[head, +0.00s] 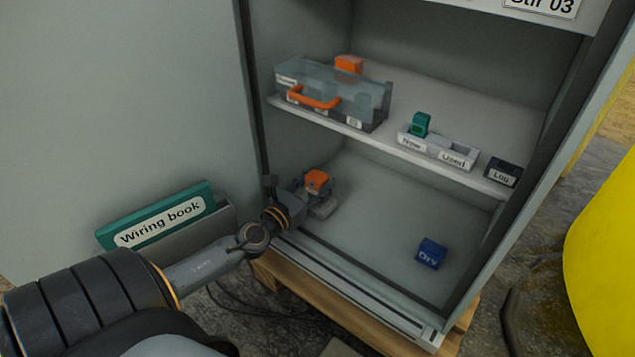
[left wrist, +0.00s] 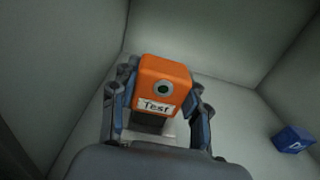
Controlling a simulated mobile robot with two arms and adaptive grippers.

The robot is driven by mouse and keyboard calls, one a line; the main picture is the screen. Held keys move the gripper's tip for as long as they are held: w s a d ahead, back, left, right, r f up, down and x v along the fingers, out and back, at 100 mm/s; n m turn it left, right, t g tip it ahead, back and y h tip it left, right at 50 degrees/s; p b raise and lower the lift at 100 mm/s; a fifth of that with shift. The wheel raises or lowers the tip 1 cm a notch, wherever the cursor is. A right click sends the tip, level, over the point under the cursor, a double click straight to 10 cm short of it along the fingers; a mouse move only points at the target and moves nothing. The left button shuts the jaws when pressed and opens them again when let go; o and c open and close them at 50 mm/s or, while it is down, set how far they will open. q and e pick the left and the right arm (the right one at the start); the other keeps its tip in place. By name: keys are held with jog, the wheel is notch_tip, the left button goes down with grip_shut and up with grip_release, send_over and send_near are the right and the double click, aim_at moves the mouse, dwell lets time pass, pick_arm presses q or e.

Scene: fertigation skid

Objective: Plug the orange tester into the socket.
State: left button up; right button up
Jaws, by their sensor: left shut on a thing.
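The orange tester (head: 318,180) is a small block low inside the cabinet, at the left. In the left wrist view the tester (left wrist: 163,75) shows a "Test" label and a round dark spot ringed in grey. My left gripper (head: 308,190) is shut on it, with a finger on each side in the left wrist view (left wrist: 157,105). A pale grey piece (head: 324,208) shows just below the tester, probably the socket. I cannot tell whether the tester touches it. My right gripper is out of view.
A blue box (head: 431,253) lies on the cabinet floor at the right. The shelf (head: 390,140) above holds a clear case (head: 335,92) with an orange handle, a green block (head: 420,124), a labelled tray (head: 465,150) and a "Log" box (head: 502,171). A wiring book (head: 158,218) hangs at the left.

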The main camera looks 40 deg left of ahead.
pick_arm(q)
jog(key=shift+f, duration=0.15)
jog(key=shift+f+b, duration=0.45)
jog(key=shift+b, duration=0.1)
jog(key=shift+f, duration=0.1)
jog(key=shift+f+b, duration=0.35)
jog(key=shift+b, duration=0.1)
dwell(0.4)
jog(key=shift+f+b, duration=0.3)
jog(key=o, duration=1.3)
